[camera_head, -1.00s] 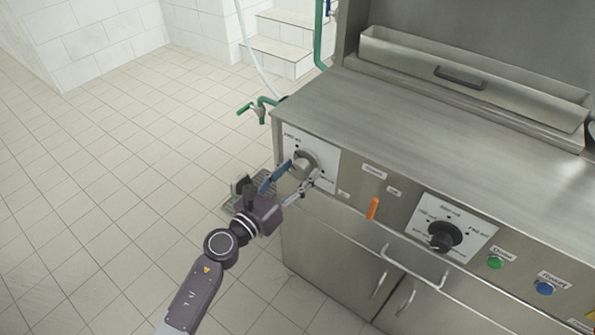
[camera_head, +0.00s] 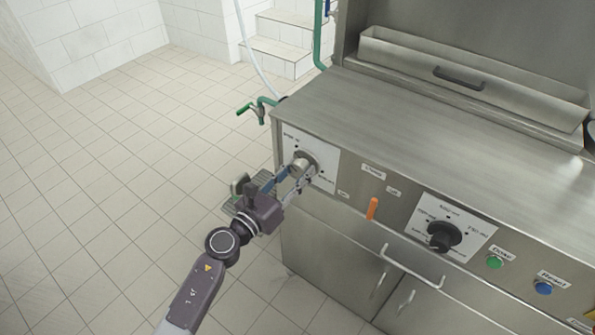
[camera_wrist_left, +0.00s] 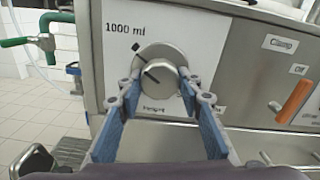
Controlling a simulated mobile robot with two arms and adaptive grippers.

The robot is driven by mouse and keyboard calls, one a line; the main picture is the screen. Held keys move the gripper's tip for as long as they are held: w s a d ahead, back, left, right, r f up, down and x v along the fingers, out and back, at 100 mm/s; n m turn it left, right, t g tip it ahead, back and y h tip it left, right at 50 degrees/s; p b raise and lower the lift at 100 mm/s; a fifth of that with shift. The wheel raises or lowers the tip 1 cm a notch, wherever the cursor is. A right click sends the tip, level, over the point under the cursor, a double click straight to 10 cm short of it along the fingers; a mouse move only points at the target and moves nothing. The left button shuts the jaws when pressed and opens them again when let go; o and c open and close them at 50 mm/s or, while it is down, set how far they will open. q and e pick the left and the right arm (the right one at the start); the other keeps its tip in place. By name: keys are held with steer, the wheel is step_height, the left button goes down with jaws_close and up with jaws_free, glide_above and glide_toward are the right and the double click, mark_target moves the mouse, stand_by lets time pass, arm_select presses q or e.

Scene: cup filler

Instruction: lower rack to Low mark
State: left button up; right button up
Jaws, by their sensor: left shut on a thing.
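A round silver knob (camera_head: 301,163) sits on a white label plate (camera_head: 322,152) at the left end of the steel machine's front panel. In the left wrist view the knob (camera_wrist_left: 161,70) has a dark pointer line toward the upper left. The plate there reads "1000 ml" at the upper left; the small word below the knob is partly covered and hard to read. My left gripper (camera_head: 293,177) is shut on the knob, with one blue-padded finger on each side. In the left wrist view its fingertips (camera_wrist_left: 161,92) flank the knob. No rack shows clearly.
An orange lever (camera_head: 373,208) stands right of the plate, below the Clamp label. A black dial (camera_head: 443,236), a green button (camera_head: 494,262) and a blue button (camera_head: 543,288) follow. A door handle (camera_head: 412,270) juts out below. A green tap (camera_head: 258,108) is at the left corner.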

arm_select(q)
steer(key=n+p, duration=0.1)
steer(key=n, duration=0.1)
steer(key=shift+r+n, duration=0.1)
steer(key=shift+n, duration=0.2)
steer(key=n+p, duration=0.2)
steer(key=n, duration=0.3)
steer(key=n+p, duration=0.1)
steer(key=n, duration=0.3)
steer(key=shift+n, duration=0.4)
steer(key=shift+n+p, duration=0.65)
steer(key=shift+n, duration=0.95)
steer(key=shift+s, duration=0.1)
steer(key=o, duration=1.2)
steer(key=shift+c, duration=0.2)
